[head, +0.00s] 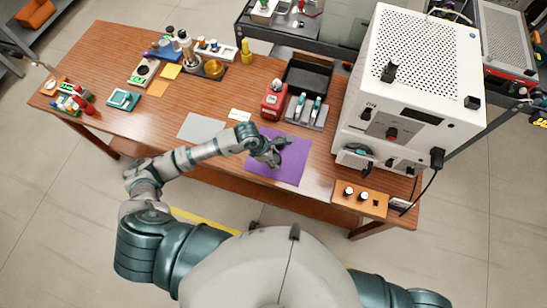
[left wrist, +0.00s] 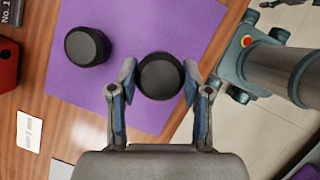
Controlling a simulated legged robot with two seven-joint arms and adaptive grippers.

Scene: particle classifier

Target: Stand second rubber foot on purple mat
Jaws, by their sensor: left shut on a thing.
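The purple mat (head: 292,168) lies near the table's front edge, left of the white machine; it also fills much of the left wrist view (left wrist: 130,20). One black round rubber foot (left wrist: 87,46) stands on the mat, apart from my gripper. My left gripper (left wrist: 160,80) is shut on a second black round rubber foot (left wrist: 160,74), seen from above over the mat's edge area. Whether its underside touches the mat cannot be told. In the head view my left gripper (head: 270,154) hides most of the held foot. My right gripper is not in view.
The white perforated machine (head: 410,85) stands right of the mat. A red device (head: 273,101), a black tray (head: 308,76) and a grey holder (head: 306,112) stand behind it. A grey sheet (head: 202,128) lies left. A wooden block (head: 360,200) sits at front right.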

